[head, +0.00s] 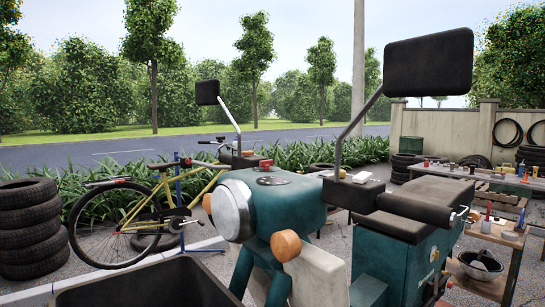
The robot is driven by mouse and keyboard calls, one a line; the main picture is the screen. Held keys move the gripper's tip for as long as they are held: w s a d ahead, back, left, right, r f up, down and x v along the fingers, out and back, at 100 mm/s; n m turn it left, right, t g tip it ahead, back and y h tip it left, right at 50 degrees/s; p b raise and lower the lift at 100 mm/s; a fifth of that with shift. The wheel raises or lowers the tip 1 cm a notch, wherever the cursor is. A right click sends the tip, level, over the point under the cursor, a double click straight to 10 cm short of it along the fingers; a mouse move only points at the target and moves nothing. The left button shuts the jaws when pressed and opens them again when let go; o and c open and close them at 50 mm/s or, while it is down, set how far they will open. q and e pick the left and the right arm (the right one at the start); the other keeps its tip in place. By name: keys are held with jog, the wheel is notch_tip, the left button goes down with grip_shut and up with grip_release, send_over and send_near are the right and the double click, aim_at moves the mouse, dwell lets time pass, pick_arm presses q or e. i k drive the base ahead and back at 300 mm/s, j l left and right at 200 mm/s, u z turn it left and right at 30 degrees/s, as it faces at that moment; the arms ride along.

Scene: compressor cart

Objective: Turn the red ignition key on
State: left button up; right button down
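A teal cart front (285,203) with a round headlamp (231,208) stands in the middle of the head view. On its top is a dark round dial with red marks (271,181). Just behind the dial is a small red piece (266,164), which looks like the red ignition key. It is too small to tell which way it is turned. Neither of my grippers shows in this view.
Two black mirrors on stalks, left (208,92) and right (428,63), rise beside the cart's top. A dark open bin (150,285) is in front. A yellow bicycle (140,215) and stacked tyres (30,230) stand left. A workbench (490,235) with tools is right.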

aim_at(266, 165)
jog(key=i+l, duration=0.15)
jog(key=l, duration=0.2)
jog(key=i+l, duration=0.2)
jog(key=l, duration=0.15)
jog(key=i+l, duration=0.15)
jog(key=l, duration=0.2)
jog(key=i+l, duration=0.2)
jog(key=l, duration=0.1)
